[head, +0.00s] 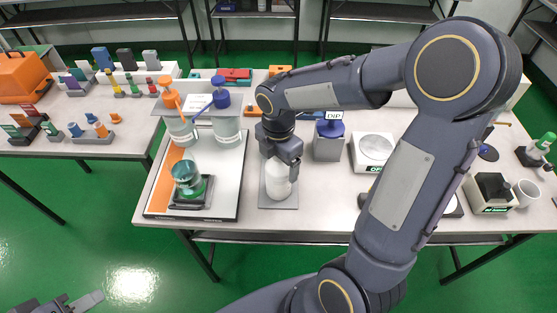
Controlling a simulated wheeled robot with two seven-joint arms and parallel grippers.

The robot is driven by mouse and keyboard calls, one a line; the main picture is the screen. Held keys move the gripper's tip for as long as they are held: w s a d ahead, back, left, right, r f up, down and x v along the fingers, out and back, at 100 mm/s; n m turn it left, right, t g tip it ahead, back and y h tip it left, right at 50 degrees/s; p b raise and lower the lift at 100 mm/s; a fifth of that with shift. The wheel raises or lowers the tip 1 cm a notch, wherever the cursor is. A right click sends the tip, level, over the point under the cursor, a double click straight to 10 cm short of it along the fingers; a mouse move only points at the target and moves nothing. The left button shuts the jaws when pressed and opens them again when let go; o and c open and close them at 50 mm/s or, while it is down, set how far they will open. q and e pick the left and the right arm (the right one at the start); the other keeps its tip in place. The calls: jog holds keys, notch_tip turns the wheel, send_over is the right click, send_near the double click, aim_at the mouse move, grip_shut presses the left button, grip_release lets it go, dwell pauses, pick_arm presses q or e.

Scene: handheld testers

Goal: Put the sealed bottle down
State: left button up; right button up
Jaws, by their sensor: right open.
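A white bottle (277,185) stands upright on a small grey pad (278,207) near the front edge of the table. My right gripper (284,160) is open and right over the bottle's top, with the fingers close around its upper part. The gripper hides the bottle's cap, and I cannot tell whether the fingers touch it. My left gripper (82,303) shows only partly at the bottom left corner, far from the table, and I cannot tell its opening.
Left of the pad is a white-and-orange board (222,195) with a teal jar (187,177) on a black-based device. My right arm covers much of the table's right half.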

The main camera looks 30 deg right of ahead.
jog(key=shift+r, duration=0.1)
jog(key=shift+r, duration=0.25)
notch_tip(320, 180, up, 11)
jog(key=shift+f+p, duration=0.2)
jog(key=shift+p, duration=0.5)
jog(key=shift+r, duration=0.35)
jog(key=shift+s+r+m, duration=0.2)
jog(key=shift+m, duration=0.1)
jog(key=s+a+f+m+t+y, duration=0.1)
jog(key=s+m+t+y, duration=0.1)
jog(key=s+m, duration=0.5)
jog(key=s+a+f+m+t+y, duration=0.1)
jog(key=s+a+m+t, duration=0.1)
jog(key=s+m, duration=0.6)
jog(key=shift+s+a+f+m+t+y, duration=0.15)
jog(key=shift+f+m+t+y, duration=0.45)
jog(key=shift+m, duration=2.9)
jog(key=shift+r, duration=0.4)
